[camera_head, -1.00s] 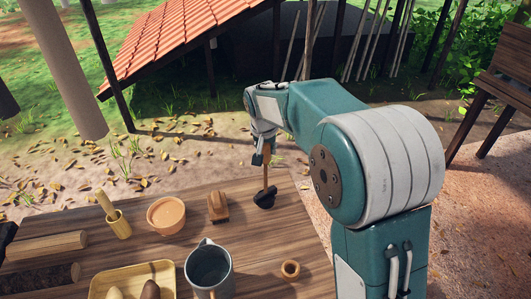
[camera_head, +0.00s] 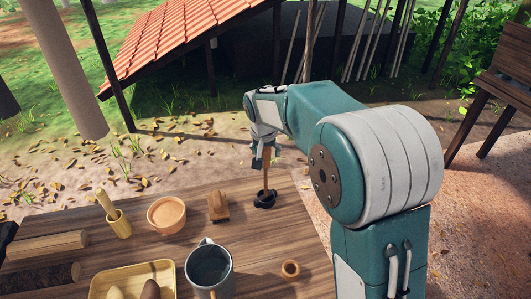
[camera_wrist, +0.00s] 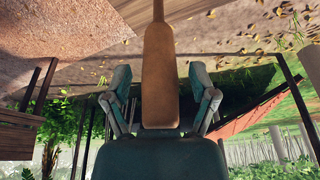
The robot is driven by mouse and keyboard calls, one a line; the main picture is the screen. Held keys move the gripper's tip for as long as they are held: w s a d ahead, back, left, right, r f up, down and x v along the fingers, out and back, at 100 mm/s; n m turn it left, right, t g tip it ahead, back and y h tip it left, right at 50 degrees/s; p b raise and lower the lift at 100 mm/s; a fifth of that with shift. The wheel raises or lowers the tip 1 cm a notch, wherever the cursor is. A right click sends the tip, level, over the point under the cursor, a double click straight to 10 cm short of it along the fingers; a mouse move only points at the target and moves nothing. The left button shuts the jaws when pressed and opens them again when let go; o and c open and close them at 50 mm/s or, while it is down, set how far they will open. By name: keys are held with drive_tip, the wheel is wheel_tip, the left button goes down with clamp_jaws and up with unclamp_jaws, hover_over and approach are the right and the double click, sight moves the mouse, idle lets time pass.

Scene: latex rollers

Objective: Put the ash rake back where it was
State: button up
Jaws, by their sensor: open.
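The ash rake (camera_head: 266,180) stands roughly upright at the far edge of the wooden table, its wooden handle up and its dark lower end (camera_head: 264,200) at the tabletop. My gripper (camera_head: 265,160) is at the handle's upper part, above the table. In the wrist view, the wide wooden handle (camera_wrist: 160,75) lies between the two fingers of my gripper (camera_wrist: 161,92), with a gap on each side. The fingers are open. The dark end looks ring-like, and I cannot tell whether a separate holder is there.
Bare tabletop lies between rake and mug.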

drive_tip(key=d+v, duration=0.1)
drive_tip(key=v, duration=1)
drive_tip(key=s+d+r+n, duration=0.1)
drive_tip(key=s+d+r, duration=0.1)
drive_tip(key=s+d, duration=0.35)
drive_tip(key=s+d+r, duration=0.2)
drive_tip(key=s, duration=0.7)
drive_tip(key=s+d+f+t, duration=0.1)
drive_tip(key=s+f, duration=0.1)
drive_tip(key=s, duration=0.5)
drive_tip(key=s+d+f+n+t, duration=0.1)
drive_tip(key=s+d+f, duration=0.1)
drive_tip(key=s, duration=0.5)
drive_tip(key=shift+s+d+f+y, duration=0.2)
drive_tip(key=shift+d+f+y, duration=0.1)
drive_tip(key=shift+f, duration=0.5)
drive_tip(key=shift+s, duration=0.1)
